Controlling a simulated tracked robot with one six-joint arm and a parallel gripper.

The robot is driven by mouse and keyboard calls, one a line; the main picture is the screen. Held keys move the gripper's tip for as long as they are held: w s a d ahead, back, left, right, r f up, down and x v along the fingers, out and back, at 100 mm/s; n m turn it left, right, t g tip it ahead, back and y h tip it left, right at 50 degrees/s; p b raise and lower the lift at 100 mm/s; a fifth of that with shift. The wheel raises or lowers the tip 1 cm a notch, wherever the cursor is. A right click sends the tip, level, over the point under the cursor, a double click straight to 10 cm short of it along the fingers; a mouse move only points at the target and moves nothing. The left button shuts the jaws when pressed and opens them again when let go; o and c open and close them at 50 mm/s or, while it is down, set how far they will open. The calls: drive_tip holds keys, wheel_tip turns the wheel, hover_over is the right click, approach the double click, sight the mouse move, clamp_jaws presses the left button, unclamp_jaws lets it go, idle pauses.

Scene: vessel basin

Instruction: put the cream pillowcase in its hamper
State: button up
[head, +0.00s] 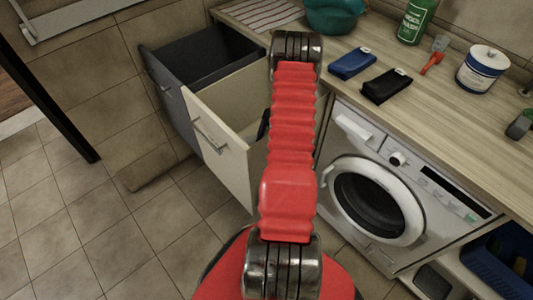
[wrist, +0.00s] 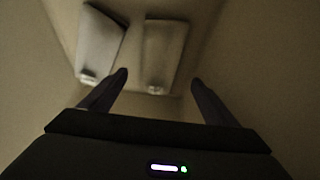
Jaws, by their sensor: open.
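In the wrist view two folded pale cloths lie at the bottom of a cream-walled hamper. The left one (wrist: 97,42) looks greyish white and is slightly turned; the right one (wrist: 165,48) looks cream or beige. The light is dim, so I cannot tell for sure which is the cream pillowcase. My gripper (wrist: 158,80) is open and empty, pointing down inside the hamper above the cloths. In the head view the cream-fronted pull-out hamper (head: 222,150) stands open, and my arm hides part of it.
A dark grey hamper (head: 168,92) stands open beside the cream one. On the counter lie a blue folded cloth (head: 352,63) and a black one (head: 386,86), near a teal bowl (head: 333,15), green bottle (head: 415,22) and white tub (head: 481,70). A washing machine (head: 385,195) stands below.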

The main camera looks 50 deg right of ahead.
drive_tip(key=shift+v, duration=1.6)
drive_tip(key=shift+w, duration=0.1)
